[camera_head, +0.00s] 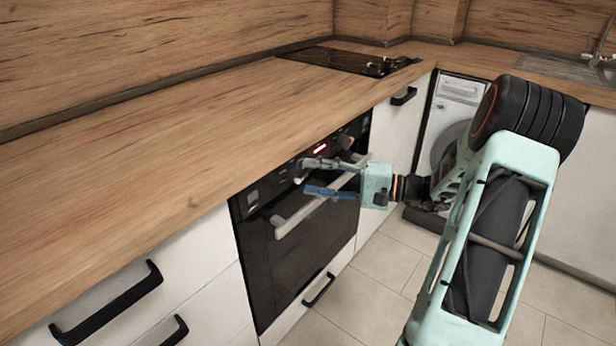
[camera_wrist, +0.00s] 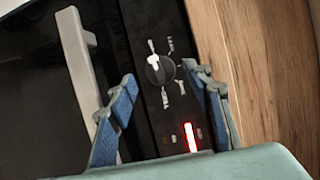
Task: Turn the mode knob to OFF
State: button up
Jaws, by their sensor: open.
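A round knob with a pale pointer bar (camera_wrist: 158,70) sits on the black oven control panel in the wrist view, with small white labels around it that are too blurred to read. I cannot tell for sure which label its pointer faces. My gripper (camera_wrist: 162,88) is open, with one blue-padded finger on each side of the knob and visible space between each finger and the knob. In the head view my gripper (camera_head: 308,177) is in front of the oven's upper front, and I cannot clearly make out this knob there.
The oven's bar handle (camera_head: 285,217) runs just below the panel and lies close to my left finger in the wrist view (camera_wrist: 78,62). A red lit display (camera_wrist: 190,137) is beside the knob. The wooden countertop (camera_head: 170,150) edges the panel above. Floor in front is clear.

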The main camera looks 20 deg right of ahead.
jog(key=v, duration=1)
